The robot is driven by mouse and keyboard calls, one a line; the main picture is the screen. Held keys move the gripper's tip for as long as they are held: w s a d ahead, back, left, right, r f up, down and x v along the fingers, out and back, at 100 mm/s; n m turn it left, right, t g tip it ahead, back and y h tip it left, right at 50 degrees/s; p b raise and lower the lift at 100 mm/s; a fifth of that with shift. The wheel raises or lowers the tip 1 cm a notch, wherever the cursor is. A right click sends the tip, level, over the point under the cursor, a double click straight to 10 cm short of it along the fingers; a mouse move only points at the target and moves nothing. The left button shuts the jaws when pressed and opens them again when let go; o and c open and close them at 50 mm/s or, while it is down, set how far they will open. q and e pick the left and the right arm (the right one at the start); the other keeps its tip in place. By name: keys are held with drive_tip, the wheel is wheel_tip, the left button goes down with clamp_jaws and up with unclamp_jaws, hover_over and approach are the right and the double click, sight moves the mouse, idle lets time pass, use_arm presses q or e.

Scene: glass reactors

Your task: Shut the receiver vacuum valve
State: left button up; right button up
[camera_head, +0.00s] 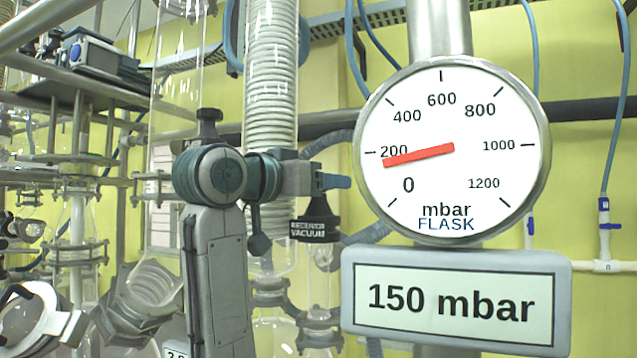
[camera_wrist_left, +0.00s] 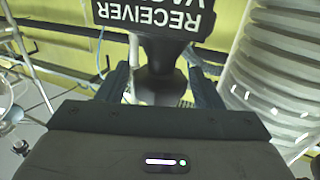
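The receiver vacuum valve shows in the head view as a black part with a white-lettered "RECEIVER VACUUM" label (camera_head: 315,230), left of the gauge. My left gripper (camera_head: 336,182) is level with the top of this valve, its fingers pointing right. In the left wrist view the label (camera_wrist_left: 155,17) appears upside down. The black valve knob (camera_wrist_left: 165,78) stands between the two fingers of my left gripper (camera_wrist_left: 168,88). The fingers are apart, with a gap visible at least on the left side of the knob. The valve's handle position cannot be told. My right gripper is not in view.
A round gauge marked FLASK (camera_head: 452,115) has its red needle between 0 and 200. The display below (camera_head: 455,300) reads 150 mbar. A glass coil column (camera_head: 270,90) stands behind my arm. Glassware and metal clamps (camera_head: 140,300) crowd the left.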

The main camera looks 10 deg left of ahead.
use_arm(q)
drive_tip(key=shift+f+n+t+y+b, duration=0.15)
drive_tip(key=shift+n+t+y+b, duration=0.35)
drive_tip(key=shift+n+y, duration=0.45)
drive_tip(key=y, duration=0.1)
drive_tip(key=n+y+b, duration=0.1)
drive_tip(key=n+t+y, duration=0.1)
drive_tip(key=shift+d+y, duration=0.25)
drive_tip(key=shift+y, duration=0.1)
drive_tip(key=n+y+b, duration=0.2)
drive_tip(key=n+y, duration=0.1)
drive_tip(key=y, duration=0.1)
drive_tip(key=shift+a+y, duration=0.1)
drive_tip(key=shift+y, duration=0.2)
drive_tip(key=shift+n+y+b, duration=0.35)
drive_tip(key=shift+y+b, duration=0.2)
drive_tip(key=shift+y, duration=0.15)
drive_tip(key=shift+n+y, duration=0.4)
drive_tip(key=shift+y, duration=0.2)
drive_tip(key=shift+a, duration=0.1)
